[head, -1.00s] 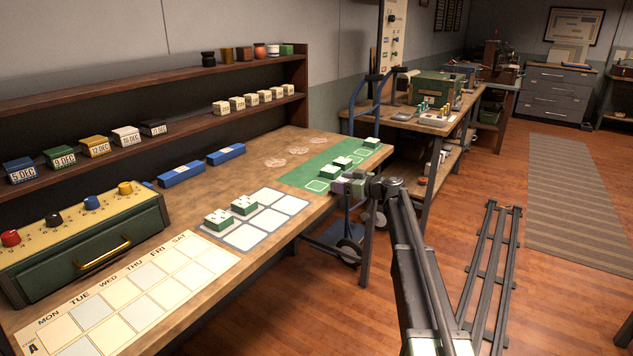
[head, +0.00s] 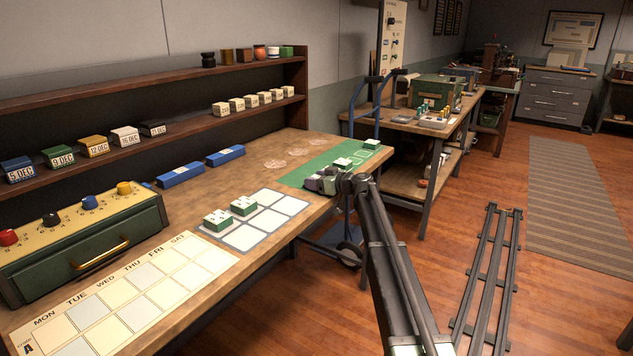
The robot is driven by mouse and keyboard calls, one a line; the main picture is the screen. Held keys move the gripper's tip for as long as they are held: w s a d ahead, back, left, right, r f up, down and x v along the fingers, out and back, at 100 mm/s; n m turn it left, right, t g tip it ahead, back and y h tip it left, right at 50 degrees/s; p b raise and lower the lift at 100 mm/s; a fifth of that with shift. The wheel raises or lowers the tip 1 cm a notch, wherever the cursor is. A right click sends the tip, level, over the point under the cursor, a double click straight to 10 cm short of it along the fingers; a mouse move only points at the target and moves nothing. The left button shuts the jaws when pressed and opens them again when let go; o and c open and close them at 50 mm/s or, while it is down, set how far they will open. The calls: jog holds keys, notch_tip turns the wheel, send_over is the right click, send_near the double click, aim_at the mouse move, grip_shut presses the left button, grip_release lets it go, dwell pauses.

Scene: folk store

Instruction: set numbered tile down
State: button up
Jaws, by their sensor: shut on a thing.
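My gripper (head: 318,181) is at the front edge of the green mat (head: 300,176) at the right end of the bench. It is shut, and what it holds is mostly hidden by the fingers; I take it to be the numbered tile. Its number cannot be read. Two other green tiles with white tops lie on the green mat: a nearer one (head: 342,162) just behind my gripper and a farther one (head: 371,144). Two more such tiles stand on the pale grid: a left one (head: 217,220) and a right one (head: 244,206).
The pale grid (head: 273,219) has several empty squares to the left of my gripper. Two blue bars (head: 181,174) lie behind it. A weekday board (head: 130,300) and a green drawer box (head: 85,240) are at the left. A blue hand truck (head: 348,220) stands beyond the bench end.

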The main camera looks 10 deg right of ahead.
jog(key=o, duration=1)
jog(key=p+v, duration=0.2)
jog(key=v, duration=0.9)
jog(key=s+a+f+m+g+h, duration=0.15)
jog(key=s+a+f, duration=0.25)
jog(key=s, duration=0.4)
jog(key=s+a+f+g+h, duration=0.1)
jog(key=s+a+f+g, duration=0.2)
jog(key=s+a, duration=0.35)
jog(key=s+d+f+m+g+h, duration=0.1)
jog(key=s+f+m+g+h, duration=0.1)
jog(key=s, duration=0.8)
jog(key=s+d+f+m+g+h, duration=0.1)
jog(key=s+f+m+g+h, duration=0.1)
jog(key=s, duration=0.8)
jog(key=s+d+f+m+g+h, duration=0.1)
jog(key=s+f+m+g+h, duration=0.1)
jog(key=s, duration=0.8)
jog(key=f+m+h, duration=0.1)
jog(key=m+h, duration=0.1)
jog(key=h, duration=0.1)
jog(key=shift+s+f, duration=0.2)
jog(key=shift+f, duration=0.15)
jog(key=shift+o, duration=0.4)
jog(key=shift+w+d+h, duration=0.15)
jog(key=shift+h, duration=0.1)
